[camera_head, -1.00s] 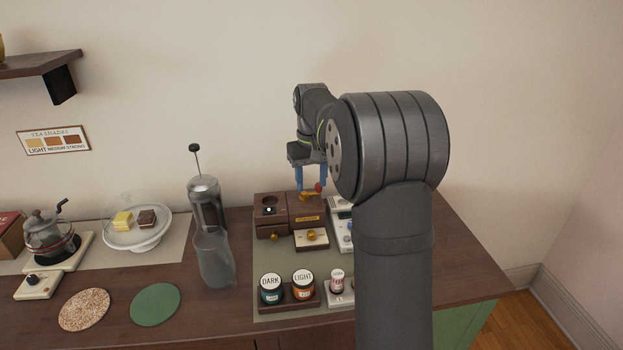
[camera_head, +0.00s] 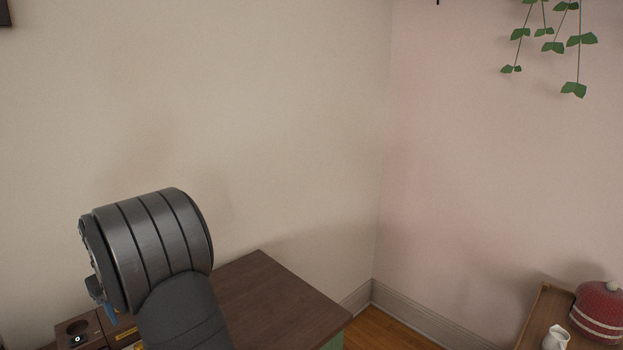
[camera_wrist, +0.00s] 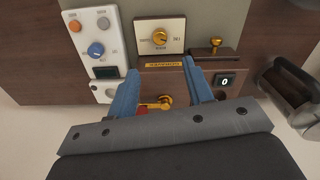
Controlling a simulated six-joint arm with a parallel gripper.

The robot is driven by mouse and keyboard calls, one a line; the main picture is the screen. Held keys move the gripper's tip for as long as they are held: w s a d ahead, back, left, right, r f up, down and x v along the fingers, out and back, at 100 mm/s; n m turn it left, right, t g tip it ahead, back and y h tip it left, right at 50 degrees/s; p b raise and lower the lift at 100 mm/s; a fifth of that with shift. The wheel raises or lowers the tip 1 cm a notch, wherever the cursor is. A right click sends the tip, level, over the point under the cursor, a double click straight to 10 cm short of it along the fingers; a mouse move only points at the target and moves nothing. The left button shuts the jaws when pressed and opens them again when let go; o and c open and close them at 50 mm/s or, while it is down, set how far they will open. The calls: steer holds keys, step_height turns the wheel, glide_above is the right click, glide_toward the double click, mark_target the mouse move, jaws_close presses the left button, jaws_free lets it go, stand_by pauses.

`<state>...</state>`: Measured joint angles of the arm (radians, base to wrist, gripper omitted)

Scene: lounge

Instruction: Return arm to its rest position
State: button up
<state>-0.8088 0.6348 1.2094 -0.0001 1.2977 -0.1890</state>
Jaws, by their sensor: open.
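My gripper (camera_wrist: 162,92) shows in the wrist view with its two blue fingers apart. Between the fingers is a gold lever (camera_wrist: 158,104) on a brown wooden box (camera_wrist: 175,80). I cannot tell whether the fingers touch the lever. A small red piece (camera_wrist: 143,111) shows beside the left finger. In the head view my arm covers most of the gripper, and only a bit of blue shows at its left edge.
A white panel (camera_wrist: 101,48) with a blue knob and a dial plate (camera_wrist: 159,36) stand near the fingers. A dark-handled metal vessel (camera_wrist: 308,118) is at the right.

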step_height(320, 180, down, 12)
steer(key=shift+r, duration=0.2)
steer(key=shift+r, duration=0.15)
step_height(320, 180, up, 17)
step_height(320, 180, down, 18)
steer(key=shift+r, duration=0.15)
steer(key=shift+r+m, duration=0.25)
steer(key=shift+m, duration=0.45)
steer(key=m, duration=0.9)
steer(key=shift+m, duration=1.8)
